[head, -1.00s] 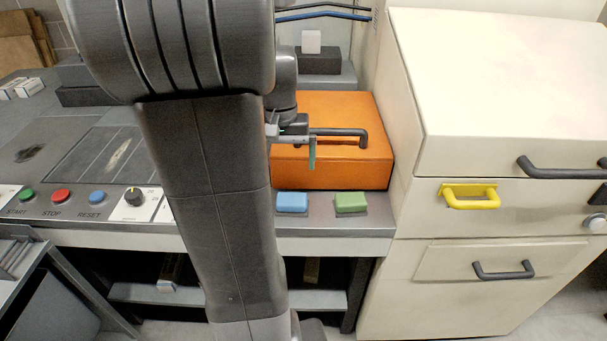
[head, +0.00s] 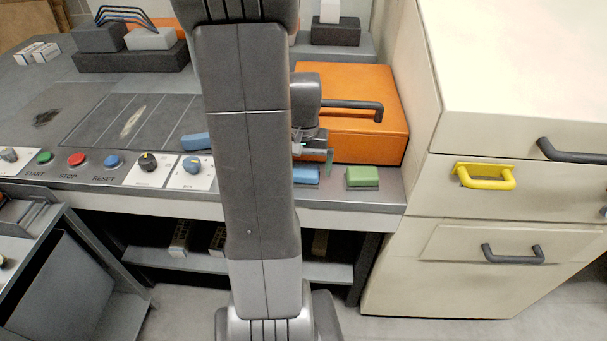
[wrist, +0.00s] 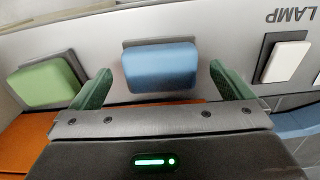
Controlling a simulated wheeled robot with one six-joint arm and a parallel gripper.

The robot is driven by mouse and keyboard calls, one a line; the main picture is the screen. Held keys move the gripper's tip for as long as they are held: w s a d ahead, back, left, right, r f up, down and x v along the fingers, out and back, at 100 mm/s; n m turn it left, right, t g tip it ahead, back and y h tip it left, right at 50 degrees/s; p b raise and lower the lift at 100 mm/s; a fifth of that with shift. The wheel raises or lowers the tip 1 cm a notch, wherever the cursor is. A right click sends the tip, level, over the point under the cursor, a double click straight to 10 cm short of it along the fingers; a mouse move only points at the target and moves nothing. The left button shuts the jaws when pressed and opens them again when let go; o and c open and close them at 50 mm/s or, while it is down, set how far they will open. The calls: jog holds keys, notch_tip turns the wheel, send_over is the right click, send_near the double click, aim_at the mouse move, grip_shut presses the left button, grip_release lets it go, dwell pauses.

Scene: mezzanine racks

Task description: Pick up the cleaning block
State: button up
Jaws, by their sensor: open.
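A blue block (head: 306,175) and a green block (head: 362,178) lie side by side on the grey ledge in front of the orange box. The frames do not mark which is the cleaning block. My gripper (head: 314,156) is open, low over the blue block, and partly hides it in the head view. In the wrist view, the blue block (wrist: 160,68) lies between the two spread green fingertips, apart from both. The green block (wrist: 47,83) is left of the fingers there. The fingers' exact height above the ledge is unclear.
The orange box (head: 370,130) with a dark handle stands right behind the blocks. A cream cabinet (head: 500,110) with handles rises at the right. In the wrist view, a white switch (wrist: 286,62) marked LAMP sits right of the fingers. Control buttons (head: 77,160) line the ledge's left.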

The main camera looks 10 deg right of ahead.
aim_at(303, 169)
jog(key=shift+f, duration=0.9)
jog(key=shift+c, duration=0.2)
jog(key=c, duration=1)
jog(key=shift+r, duration=0.1)
notch_tip(303, 169, up, 10)
jog(key=shift+f, duration=0.1)
